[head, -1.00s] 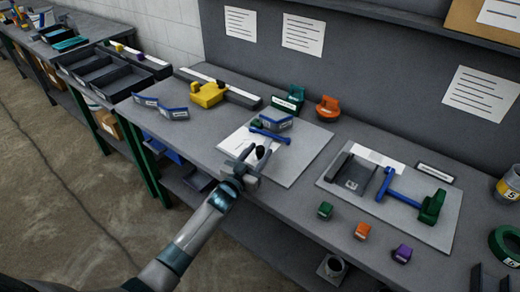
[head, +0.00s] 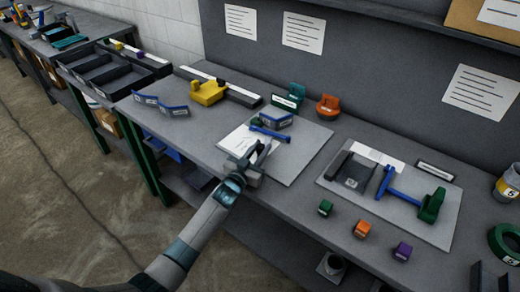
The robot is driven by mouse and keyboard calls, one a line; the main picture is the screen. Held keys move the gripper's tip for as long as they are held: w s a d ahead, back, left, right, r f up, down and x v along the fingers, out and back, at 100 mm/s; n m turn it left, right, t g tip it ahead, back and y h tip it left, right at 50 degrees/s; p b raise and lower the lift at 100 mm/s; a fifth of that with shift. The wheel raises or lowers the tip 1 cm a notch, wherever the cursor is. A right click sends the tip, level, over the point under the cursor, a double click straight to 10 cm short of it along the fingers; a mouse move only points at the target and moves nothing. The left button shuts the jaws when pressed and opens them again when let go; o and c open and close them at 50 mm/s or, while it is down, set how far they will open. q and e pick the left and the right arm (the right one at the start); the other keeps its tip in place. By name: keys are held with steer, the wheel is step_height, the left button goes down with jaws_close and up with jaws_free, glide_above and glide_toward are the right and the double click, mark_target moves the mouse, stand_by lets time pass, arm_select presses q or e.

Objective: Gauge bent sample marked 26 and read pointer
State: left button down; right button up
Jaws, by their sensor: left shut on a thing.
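My left gripper (head: 258,153) is over the front edge of a light grey board (head: 296,168). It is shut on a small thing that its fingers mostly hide. Just beyond it on the board lie a blue bar (head: 270,134) with a dark green end and a bent grey-blue sample (head: 278,120) with a white label. Two more bent samples, one at the left (head: 145,98) and one beside it (head: 174,111), stand on the bench. Their marks are too small to read. A blue T-shaped piece (head: 400,188) reaches to a green block (head: 431,205) on the right board. My right gripper is not in view.
A yellow block tool (head: 208,92), a green piece (head: 289,97) and an orange piece (head: 328,107) stand behind. Small green (head: 325,208), orange (head: 362,229) and purple (head: 402,251) blocks line the front right.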

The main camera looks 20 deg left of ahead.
arm_select(q)
steer(key=shift+d+n+y+b, duration=0.4)
steer(key=shift+d+n+y, duration=0.25)
steer(key=shift+y, duration=0.35)
steer(key=c, duration=1.5)
jaws_free()
steer(key=shift+o, duration=0.2)
steer(key=shift+s, duration=0.1)
steer(key=shift+s+f, duration=0.1)
steer(key=shift+s, duration=0.4)
steer(key=s+b, duration=0.3)
steer(key=s, duration=1.3)
steer(key=shift+a, duration=0.45)
